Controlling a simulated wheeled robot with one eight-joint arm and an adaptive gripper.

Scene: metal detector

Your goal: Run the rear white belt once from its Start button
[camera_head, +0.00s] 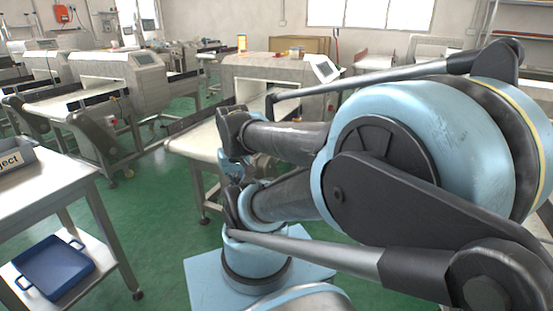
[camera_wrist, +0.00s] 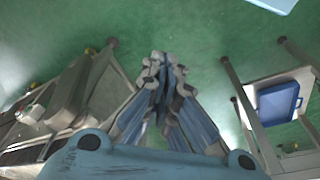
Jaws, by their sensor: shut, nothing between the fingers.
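Several metal detector machines with belts stand in the head view. A middle one (camera_head: 265,72) has a pale belt (camera_head: 195,142) on its near side and a tilted screen (camera_head: 322,69) at its right. Another machine (camera_head: 118,76) stands to its left, with a pale belt (camera_head: 55,105) and its own screen (camera_head: 145,58). I cannot tell for sure which belt is the rear white one, and I cannot make out a Start button. My gripper (camera_wrist: 165,68) is shut and empty in the wrist view, pointing over bare green floor. It is not clearly visible in the head view, where my arm covers much of the right side.
A steel table (camera_head: 45,185) with a sign marked "ject" stands at the left. A blue tray (camera_head: 55,268) lies on its lower shelf and also shows in the wrist view (camera_wrist: 278,103). Green floor (camera_head: 150,205) is clear between this table and the middle machine.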

